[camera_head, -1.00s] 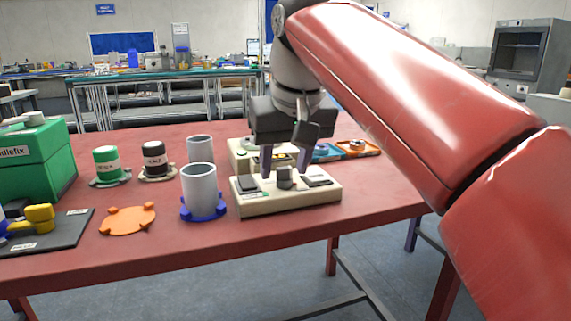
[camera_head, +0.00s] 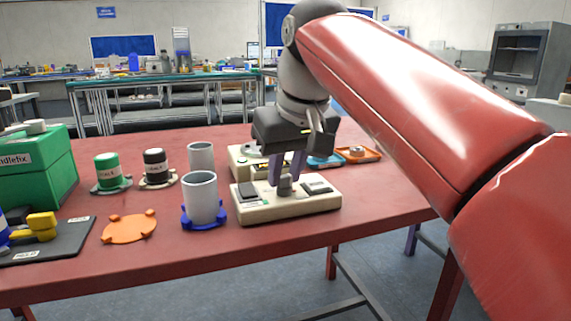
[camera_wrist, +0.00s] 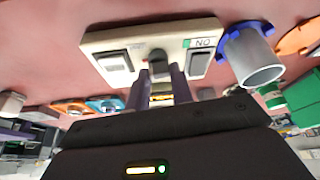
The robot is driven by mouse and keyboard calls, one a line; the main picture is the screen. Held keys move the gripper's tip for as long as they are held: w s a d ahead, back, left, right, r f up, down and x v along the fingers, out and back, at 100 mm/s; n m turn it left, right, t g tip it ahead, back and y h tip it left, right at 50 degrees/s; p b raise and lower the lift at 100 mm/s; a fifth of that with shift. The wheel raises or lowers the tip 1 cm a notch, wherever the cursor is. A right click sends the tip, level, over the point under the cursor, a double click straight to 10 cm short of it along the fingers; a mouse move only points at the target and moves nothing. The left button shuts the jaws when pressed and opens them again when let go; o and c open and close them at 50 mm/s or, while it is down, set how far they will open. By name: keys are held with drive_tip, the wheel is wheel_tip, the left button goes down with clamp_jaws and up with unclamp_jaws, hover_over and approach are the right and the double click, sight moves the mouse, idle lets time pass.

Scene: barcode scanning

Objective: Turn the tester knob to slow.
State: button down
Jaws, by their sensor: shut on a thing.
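The tester (camera_head: 250,209) is a cream box near the table's front edge, with a dark grey knob (camera_head: 285,187) in its middle and a panel on each side. In the wrist view the tester (camera_wrist: 128,38) fills the top, with a green mark and the letters "NO" beside one panel, and its knob (camera_wrist: 158,66) lies between my fingers. My gripper (camera_head: 287,178) comes down from above and is shut on the knob. The fingers hide part of the knob, and I cannot read its setting.
A grey cup (camera_head: 201,198) in a blue holder stands just left of the tester. Another cream device (camera_head: 240,163) and orange and blue trays (camera_head: 358,154) are behind it. An orange disc (camera_head: 129,227) and a green box (camera_head: 38,170) are at left.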

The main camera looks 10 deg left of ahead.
drive_tip(key=n+p, duration=0.1)
drive_tip(key=n, duration=0.1)
drive_tip(key=n+g+y+p, duration=0.1)
drive_tip(key=n, duration=0.1)
drive_tip(key=shift+w+d+r+p, duration=0.15)
drive_tip(key=shift+r+p, duration=0.05)
drive_tip(key=shift+p, duration=0.15)
drive_tip(key=n+p, duration=0.1)
drive_tip(key=n, duration=0.1)
drive_tip(key=n+g+p, duration=0.1)
drive_tip(key=n, duration=0.1)
drive_tip(key=shift+g+y, duration=0.3)
drive_tip(key=shift+y, duration=0.1)
drive_tip(key=n+g+p, duration=0.1)
drive_tip(key=n, duration=0.1)
drive_tip(key=n+p, duration=0.2)
drive_tip(key=shift+w+g, duration=0.2)
drive_tip(key=shift+g, duration=0.2)
drive_tip(key=shift+f+n+g+h+p, duration=0.1)
drive_tip(key=shift+n+g+h+p, duration=0.4)
drive_tip(key=shift+n+p, duration=1.2)
drive_tip(key=shift+n+b, duration=0.35)
drive_tip(key=shift+n, duration=0.15)
drive_tip(key=c, duration=1.2)
unclamp_jaws()
